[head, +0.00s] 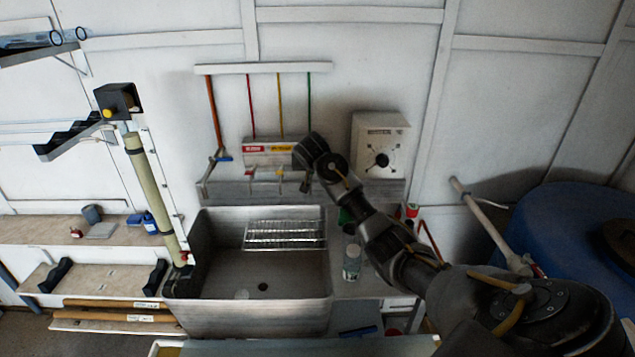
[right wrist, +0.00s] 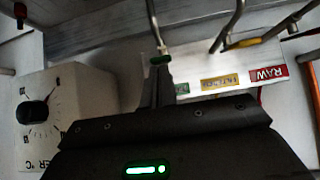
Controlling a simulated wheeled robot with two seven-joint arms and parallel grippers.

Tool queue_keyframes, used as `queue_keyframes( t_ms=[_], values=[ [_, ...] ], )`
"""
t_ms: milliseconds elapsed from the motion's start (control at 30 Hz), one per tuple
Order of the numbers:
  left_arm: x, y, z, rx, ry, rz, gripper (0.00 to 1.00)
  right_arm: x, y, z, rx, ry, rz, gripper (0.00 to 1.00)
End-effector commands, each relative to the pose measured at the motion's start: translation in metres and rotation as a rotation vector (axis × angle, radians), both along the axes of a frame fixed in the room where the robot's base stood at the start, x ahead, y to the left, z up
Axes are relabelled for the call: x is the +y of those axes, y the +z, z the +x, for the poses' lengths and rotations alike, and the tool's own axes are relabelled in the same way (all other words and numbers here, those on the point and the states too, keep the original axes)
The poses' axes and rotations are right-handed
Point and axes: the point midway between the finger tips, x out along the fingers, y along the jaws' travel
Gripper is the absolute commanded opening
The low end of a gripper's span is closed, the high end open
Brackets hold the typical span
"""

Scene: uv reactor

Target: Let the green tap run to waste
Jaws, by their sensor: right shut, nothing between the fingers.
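In the head view, my right gripper (head: 304,187) is at the right end of the tap panel (head: 256,158) and hides the green tap. The red RAW label (head: 254,149) and yellow label (head: 281,149) show to its left. The grey sink (head: 190,285) is below. I see no running water. My left gripper is out of view.
A wire rack (head: 285,235) lies across the back right of the sink; the drain (head: 263,287) is open to view. A clear bottle (head: 351,263) stands right of the sink, below my right arm. A white dial box (head: 380,145) is on the wall. A blue barrel (head: 570,240) stands far right.

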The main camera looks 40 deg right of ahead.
Motion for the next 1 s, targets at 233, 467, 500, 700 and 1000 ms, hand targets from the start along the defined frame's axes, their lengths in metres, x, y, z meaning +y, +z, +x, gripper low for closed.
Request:
queue_keyframes(
  t_ms=[233,467,500,700,1000],
  values=[
    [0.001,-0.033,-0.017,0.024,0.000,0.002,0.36,0.006,-0.016,0.000,-0.097,0.006,-0.075,0.00],
    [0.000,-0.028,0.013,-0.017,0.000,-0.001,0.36,0.007,-0.013,0.001,-0.096,0.005,-0.071,0.00],
    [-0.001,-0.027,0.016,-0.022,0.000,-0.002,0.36,0.006,-0.013,0.000,-0.095,0.004,-0.071,0.00],
    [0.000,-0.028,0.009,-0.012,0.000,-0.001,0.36,0.006,-0.013,0.000,-0.094,0.003,-0.071,0.00],
    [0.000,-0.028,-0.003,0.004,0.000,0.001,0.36,0.006,-0.013,0.000,-0.094,0.004,-0.071,0.00]
  ],
)
